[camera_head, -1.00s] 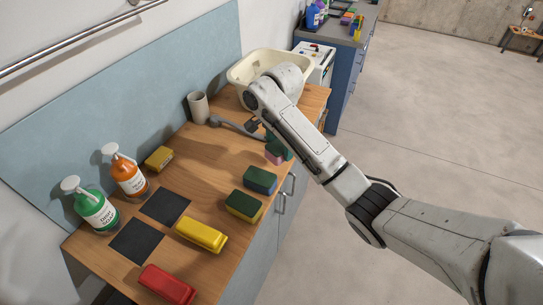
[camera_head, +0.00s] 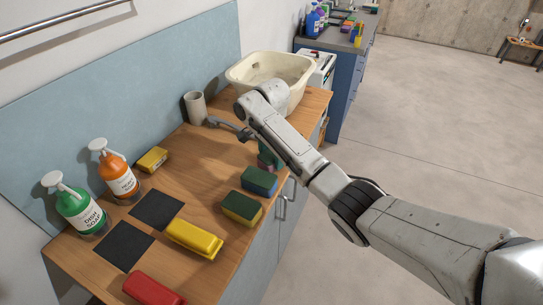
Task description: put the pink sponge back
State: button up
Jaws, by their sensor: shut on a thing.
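The pink sponge (camera_head: 263,161) stands near the front edge of the wooden counter, behind the blue sponge. It has a dark green layer, and my forearm covers part of it, with only a narrow pink strip showing. It looks tilted, but I cannot tell whether it touches the counter. My arm reaches across from the right, with its wrist over the counter's far part.
A blue sponge (camera_head: 259,182), yellow-green sponge (camera_head: 241,209), yellow block (camera_head: 193,239) and red block (camera_head: 152,288) line the front. Dark pads (camera_head: 124,246), soap bottles (camera_head: 80,207), a small yellow sponge (camera_head: 152,159), grey cup (camera_head: 195,107) and cream basin (camera_head: 240,77) stand behind.

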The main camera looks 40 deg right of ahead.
aim_at(272, 155)
jog(key=shift+f, duration=0.2)
jog(key=o, duration=0.9)
notch_tip(272, 155, up, 11)
jog(key=p, duration=0.4)
jog(key=shift+f, duration=0.15)
jog(key=shift+r+p, duration=0.75)
jog(key=shift+p, duration=0.05)
